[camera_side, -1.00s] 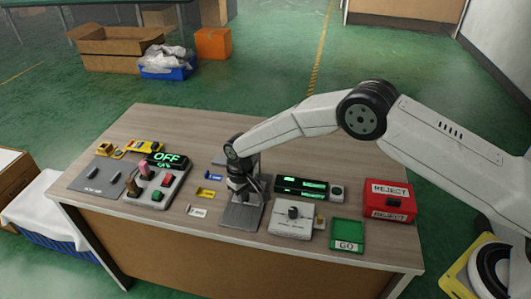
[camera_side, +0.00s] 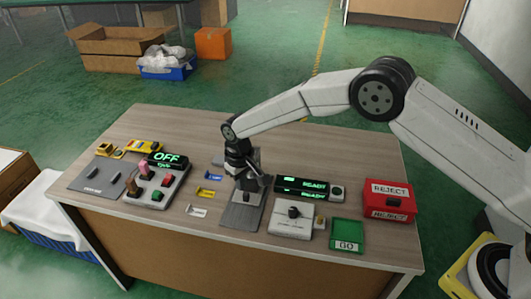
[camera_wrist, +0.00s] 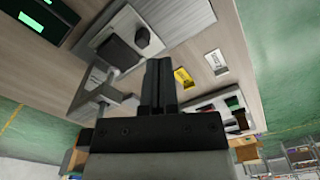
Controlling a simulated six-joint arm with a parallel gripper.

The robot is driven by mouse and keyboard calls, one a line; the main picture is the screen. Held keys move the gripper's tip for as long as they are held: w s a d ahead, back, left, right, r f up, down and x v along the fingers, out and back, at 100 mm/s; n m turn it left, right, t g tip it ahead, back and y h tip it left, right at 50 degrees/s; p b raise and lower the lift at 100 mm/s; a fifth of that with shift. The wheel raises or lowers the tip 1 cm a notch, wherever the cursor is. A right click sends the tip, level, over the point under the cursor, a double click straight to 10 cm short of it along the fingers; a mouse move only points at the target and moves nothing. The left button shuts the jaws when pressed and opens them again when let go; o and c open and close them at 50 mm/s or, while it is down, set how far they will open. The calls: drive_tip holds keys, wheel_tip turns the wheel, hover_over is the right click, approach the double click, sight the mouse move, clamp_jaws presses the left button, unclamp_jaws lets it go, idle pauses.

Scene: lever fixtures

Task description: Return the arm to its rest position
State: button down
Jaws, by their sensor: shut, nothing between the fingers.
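My gripper (camera_side: 249,185) hangs over the grey metal plate (camera_side: 241,215) near the middle of the table, in the side view. Its fingers are shut with nothing between them. In the wrist view my gripper (camera_wrist: 159,65) points out over the table, and its two dark fingers are together. A small dark knob on the grey plate lies just below the fingertips in the side view. I cannot tell the exact gap between them.
Right of the plate are a black display (camera_side: 303,187) reading READY, a white knob box (camera_side: 292,218), a green GO tray (camera_side: 346,234) and a red REJECT bin (camera_side: 389,200). Left are small coloured tags (camera_side: 208,176) and a lever panel (camera_side: 158,185) with an OFF display (camera_side: 166,159).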

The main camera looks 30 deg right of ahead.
drive_tip(key=shift+r, duration=0.25)
drive_tip(key=s+d+r+m+t, duration=0.1)
drive_tip(key=s+d+r, duration=0.8)
drive_tip(key=d, duration=0.3)
drive_tip(key=s+d+r+m, duration=0.1)
drive_tip(key=s+d, duration=0.3)
drive_tip(key=s, duration=0.4)
drive_tip(key=s+d+r+m+t, duration=0.1)
drive_tip(key=s+d, duration=0.3)
drive_tip(key=s, duration=0.5)
drive_tip(key=shift+s+d+r+t, duration=0.2)
drive_tip(key=shift+d+r+t, duration=0.15)
drive_tip(key=shift+r, duration=0.2)
